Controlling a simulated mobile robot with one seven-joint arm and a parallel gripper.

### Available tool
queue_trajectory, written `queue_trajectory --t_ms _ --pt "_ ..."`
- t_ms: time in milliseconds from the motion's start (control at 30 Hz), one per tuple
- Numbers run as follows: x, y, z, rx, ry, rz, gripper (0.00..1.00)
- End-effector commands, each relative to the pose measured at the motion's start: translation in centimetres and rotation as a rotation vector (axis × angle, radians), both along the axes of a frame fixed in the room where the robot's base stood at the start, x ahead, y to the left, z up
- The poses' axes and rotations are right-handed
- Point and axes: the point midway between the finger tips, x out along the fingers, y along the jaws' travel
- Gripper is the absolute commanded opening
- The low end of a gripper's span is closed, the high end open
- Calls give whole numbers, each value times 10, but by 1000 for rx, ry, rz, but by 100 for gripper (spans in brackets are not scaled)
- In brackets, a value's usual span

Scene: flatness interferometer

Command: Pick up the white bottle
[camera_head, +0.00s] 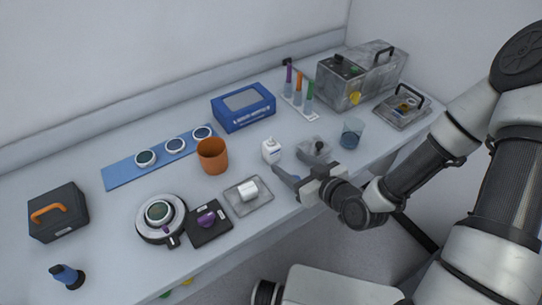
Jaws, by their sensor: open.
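The white bottle (271,151) stands upright on the bench near the middle of the head view. It is small, with a white cap and a small label on its front. My gripper (284,172) is open and empty. It comes in from the right, over the front part of the bench, with its fingers pointing left. The fingertips are just in front of the bottle in the picture. I cannot tell the exact gap, but the jaws are not around the bottle.
An orange cup (212,156) stands left of the bottle. A clear tray with a white cylinder (248,190) lies front left. A grey block (313,147) and a glass beaker (351,133) are to the right. A blue box (243,108) stands behind.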

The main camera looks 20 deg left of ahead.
Motion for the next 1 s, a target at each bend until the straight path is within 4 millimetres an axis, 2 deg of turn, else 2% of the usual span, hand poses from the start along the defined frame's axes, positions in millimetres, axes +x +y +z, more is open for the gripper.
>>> queue_trajectory --t_ms 33,300,700,833,1000 --pt "5 3 -6 3 -6 -1 58" --pt "16 8 -6 15 -10 0 58" --pt "16 18 -17 -4 -5 0 58" --pt "31 38 -23 1 0 2 58" --pt "43 50 -27 -1 -1 0 58"
